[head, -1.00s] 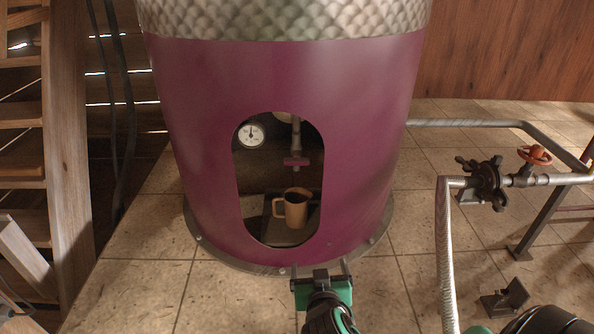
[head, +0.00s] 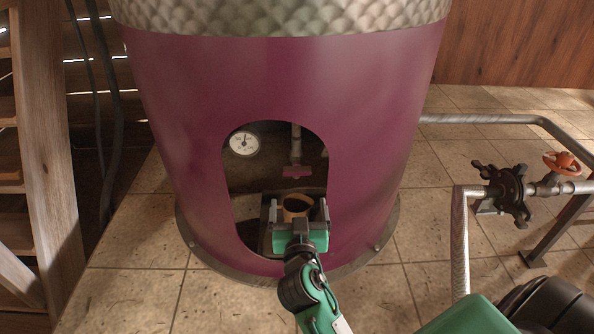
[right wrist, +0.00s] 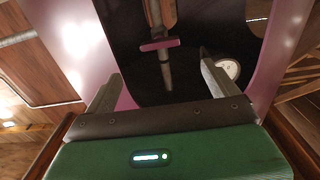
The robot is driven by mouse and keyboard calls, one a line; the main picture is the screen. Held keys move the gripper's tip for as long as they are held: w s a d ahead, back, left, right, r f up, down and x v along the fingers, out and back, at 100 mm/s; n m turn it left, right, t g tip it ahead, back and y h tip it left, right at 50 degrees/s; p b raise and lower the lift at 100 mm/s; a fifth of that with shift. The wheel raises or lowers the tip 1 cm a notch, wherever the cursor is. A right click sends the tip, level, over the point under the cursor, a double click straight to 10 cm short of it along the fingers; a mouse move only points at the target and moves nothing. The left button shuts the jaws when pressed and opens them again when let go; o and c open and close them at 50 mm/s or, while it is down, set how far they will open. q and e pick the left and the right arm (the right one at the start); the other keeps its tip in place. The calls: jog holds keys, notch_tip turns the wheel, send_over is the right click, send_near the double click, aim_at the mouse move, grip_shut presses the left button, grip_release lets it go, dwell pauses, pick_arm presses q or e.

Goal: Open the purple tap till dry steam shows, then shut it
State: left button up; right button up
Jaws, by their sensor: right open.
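The purple tap (head: 297,171) has a short bar handle on a grey vertical pipe, inside the arched opening of the purple still (head: 375,150). No steam shows around it. A tan mug (head: 298,203) stands below the tap, its lower part hidden by my right gripper (head: 298,207). That gripper is open and empty at the opening, lower than the tap handle in the picture. In the right wrist view the tap handle (right wrist: 159,45) appears beyond and between the open fingers (right wrist: 155,82), not touched. My left gripper is not in view.
A round white gauge (head: 243,143) sits at the opening's left; its dial also shows in the right wrist view (right wrist: 230,68). The opening's edges are close around my gripper. Pipework with a black valve (head: 508,195) and an orange handwheel (head: 562,163) stands right. Wooden steps (head: 45,130) stand left.

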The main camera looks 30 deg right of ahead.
aim_at(297, 174)
jog(key=p+x, duration=0.3)
jog(key=x, duration=0.7)
jog(key=shift+w+d, duration=0.25)
jog(key=shift+w, duration=0.1)
jog(key=shift+w+d+p, duration=0.2)
jog(key=shift+w+p, duration=0.1)
jog(key=shift+w, duration=0.1)
jog(key=c, duration=1)
